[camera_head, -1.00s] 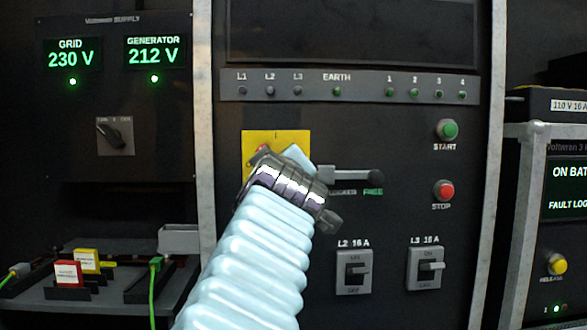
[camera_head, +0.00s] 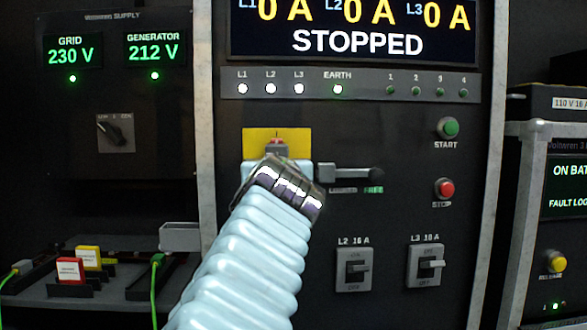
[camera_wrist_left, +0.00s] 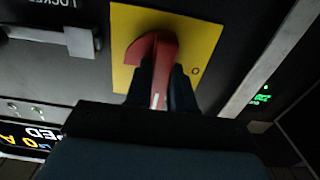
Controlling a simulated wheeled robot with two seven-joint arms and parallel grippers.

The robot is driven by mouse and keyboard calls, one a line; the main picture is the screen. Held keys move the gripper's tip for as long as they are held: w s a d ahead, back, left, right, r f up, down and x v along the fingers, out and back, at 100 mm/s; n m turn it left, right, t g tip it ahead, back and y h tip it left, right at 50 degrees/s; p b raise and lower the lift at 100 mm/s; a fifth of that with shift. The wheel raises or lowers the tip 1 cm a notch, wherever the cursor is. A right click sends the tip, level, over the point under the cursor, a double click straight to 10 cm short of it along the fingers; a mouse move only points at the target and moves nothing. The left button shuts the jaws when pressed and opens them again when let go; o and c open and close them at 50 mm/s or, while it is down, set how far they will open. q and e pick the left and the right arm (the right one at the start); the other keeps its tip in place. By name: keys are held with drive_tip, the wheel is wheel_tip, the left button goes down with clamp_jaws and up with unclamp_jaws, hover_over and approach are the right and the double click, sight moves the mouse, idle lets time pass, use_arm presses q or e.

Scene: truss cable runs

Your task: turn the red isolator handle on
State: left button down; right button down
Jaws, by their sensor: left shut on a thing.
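The red isolator handle (camera_wrist_left: 163,58) sits on a yellow plate (camera_wrist_left: 183,24) on the dark panel. In the wrist view the two dark fingers of my left gripper (camera_wrist_left: 162,88) are shut on the handle, one on each side. My left arm hides the lower part of the plate in the head view. My right gripper is not in view.
A grey locking lever (camera_head: 345,173) labelled FREE lies right of the plate. The lit display (camera_head: 357,30) reads STOPPED, above lit L1, L2, L3 and EARTH lamps. START (camera_head: 447,128) and STOP (camera_head: 443,190) buttons and two breakers (camera_head: 354,269) are on the right.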

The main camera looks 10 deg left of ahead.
use_arm(q)
drive_tip(key=shift+r, duration=0.25)
drive_tip(key=c, duration=1.3)
unclamp_jaws()
drive_tip(key=o, duration=0.3)
drive_tip(key=shift+f, duration=0.15)
drive_tip(key=shift+o, duration=0.2)
drive_tip(key=shift+f, duration=0.1)
drive_tip(key=b+v, duration=0.3)
drive_tip(key=v, duration=1)
drive_tip(key=shift+s, duration=0.35)
drive_tip(key=shift+d, duration=0.1)
